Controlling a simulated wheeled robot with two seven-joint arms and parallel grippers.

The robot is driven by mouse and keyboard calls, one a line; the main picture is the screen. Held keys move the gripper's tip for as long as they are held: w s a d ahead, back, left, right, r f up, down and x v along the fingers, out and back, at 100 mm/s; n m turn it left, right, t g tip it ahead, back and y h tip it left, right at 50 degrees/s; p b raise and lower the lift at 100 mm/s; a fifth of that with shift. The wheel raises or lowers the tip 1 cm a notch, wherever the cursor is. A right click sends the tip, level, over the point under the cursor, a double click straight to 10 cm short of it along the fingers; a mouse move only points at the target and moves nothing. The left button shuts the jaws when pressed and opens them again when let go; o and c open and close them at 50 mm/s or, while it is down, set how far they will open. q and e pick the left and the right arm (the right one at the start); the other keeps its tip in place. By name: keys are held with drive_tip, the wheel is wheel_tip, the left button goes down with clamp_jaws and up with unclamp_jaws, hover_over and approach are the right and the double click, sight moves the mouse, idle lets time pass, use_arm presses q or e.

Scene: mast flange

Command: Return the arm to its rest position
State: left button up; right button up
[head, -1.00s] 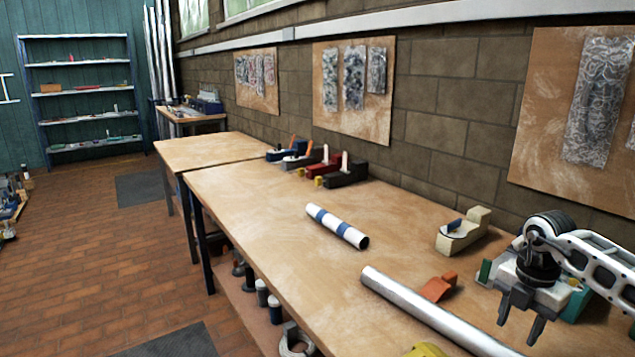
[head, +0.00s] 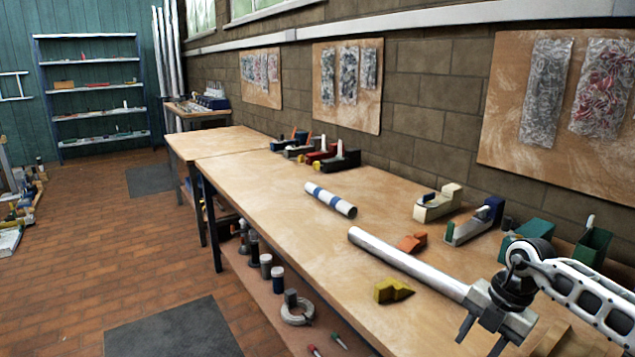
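My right arm (head: 585,300) comes in from the right edge. Its gripper (head: 481,337) points down at the lower right, with its two dark fingers apart and nothing seen between them. A long silver tube (head: 410,262) lies on the workbench (head: 300,240). Its near end runs behind the gripper body, and I cannot tell whether they touch. My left gripper is not in view.
A blue-and-white tube (head: 330,200), an orange piece (head: 411,242) and a yellow piece (head: 393,291) lie on the bench. A cream tool (head: 437,203), a grey-and-blue tool (head: 474,222) and green holders (head: 590,243) stand along the wall. The floor at left is largely clear.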

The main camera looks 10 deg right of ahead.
drive_tip(key=a+y, duration=0.1)
drive_tip(key=a, duration=0.2)
drive_tip(key=s+a+f+n+y, duration=0.1)
drive_tip(key=a, duration=0.2)
drive_tip(key=a+f+y, duration=0.1)
drive_tip(key=a, duration=0.2)
drive_tip(key=shift+s+a+f+n+y, duration=0.15)
drive_tip(key=shift+a+f+n+y, duration=0.05)
drive_tip(key=shift+a+n+y, duration=0.1)
drive_tip(key=s+a+r+m+t+y, duration=0.25)
drive_tip(key=a+m+t+y, duration=0.2)
drive_tip(key=a, duration=0.45)
drive_tip(key=s+a+r+m+t+y, duration=0.2)
drive_tip(key=s+a+m+t+y, duration=0.15)
drive_tip(key=a+t, duration=0.4)
drive_tip(key=s+d+f+m+g+h, duration=0.1)
drive_tip(key=s+d+f+m+h, duration=0.2)
drive_tip(key=s+f+m+h, duration=0.2)
drive_tip(key=s+d+f+m+g+h, duration=0.1)
drive_tip(key=s+d+f+m+h, duration=0.2)
drive_tip(key=s+f+m+h, duration=0.3)
wheel_tip(320, 180, down, 4)
drive_tip(key=s+m, duration=0.1)
drive_tip(key=m, duration=0.3)
drive_tip(key=shift+s+m, duration=0.4)
